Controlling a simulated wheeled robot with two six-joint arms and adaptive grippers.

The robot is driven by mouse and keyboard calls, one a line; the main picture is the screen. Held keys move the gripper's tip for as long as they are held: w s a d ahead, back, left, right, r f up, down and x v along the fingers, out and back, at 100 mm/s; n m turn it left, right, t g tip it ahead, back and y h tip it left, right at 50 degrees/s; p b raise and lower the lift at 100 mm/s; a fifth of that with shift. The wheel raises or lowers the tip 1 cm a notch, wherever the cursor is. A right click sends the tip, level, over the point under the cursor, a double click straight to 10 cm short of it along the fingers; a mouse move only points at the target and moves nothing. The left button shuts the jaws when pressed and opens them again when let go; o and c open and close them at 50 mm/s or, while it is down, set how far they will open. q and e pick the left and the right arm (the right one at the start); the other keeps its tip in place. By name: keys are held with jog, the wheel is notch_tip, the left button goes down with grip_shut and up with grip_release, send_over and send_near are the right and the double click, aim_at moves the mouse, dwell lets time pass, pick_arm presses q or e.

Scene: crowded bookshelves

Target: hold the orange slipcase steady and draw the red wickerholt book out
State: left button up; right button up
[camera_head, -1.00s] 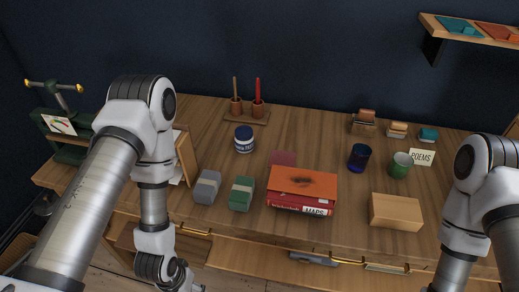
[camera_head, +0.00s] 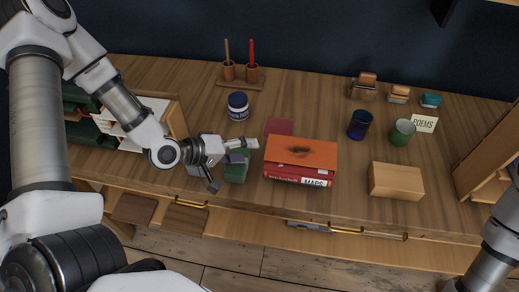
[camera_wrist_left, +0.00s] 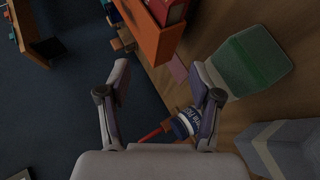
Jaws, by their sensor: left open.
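The orange slipcase (camera_head: 302,152) lies on the wooden desk, a dark smudge on its top. Red book spines (camera_head: 290,174) show at its front opening, with a white MAPS label at the lower right; the other lettering is too small to read. My left gripper (camera_head: 227,164) is open and empty, just left of the slipcase and apart from it, over the green block. In the left wrist view the slipcase (camera_wrist_left: 154,38) and a red book (camera_wrist_left: 168,9) show beyond the open fingers (camera_wrist_left: 163,84). My right gripper is out of view; only part of that arm shows at lower right.
A green block (camera_head: 237,166) is beside the slipcase, partly hidden by my gripper. A dark red flat thing (camera_head: 279,127) lies behind the slipcase. A wooden block (camera_head: 397,181) stands to its right; a blue cup (camera_head: 360,125) and ink jar (camera_head: 238,106) are farther back.

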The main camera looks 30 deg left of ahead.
aim_at(278, 171)
pick_arm(q)
jog(key=x, duration=0.6)
jog(key=shift+w+d+f, duration=0.1)
jog(key=shift+d, duration=0.1)
jog(key=shift+s+a, duration=0.1)
jog(key=shift+s, duration=0.1)
jog(key=shift+w, duration=0.1)
jog(key=c, duration=1.2)
grip_shut()
jog(key=shift+s+f, duration=0.15)
jog(key=shift+s, duration=0.1)
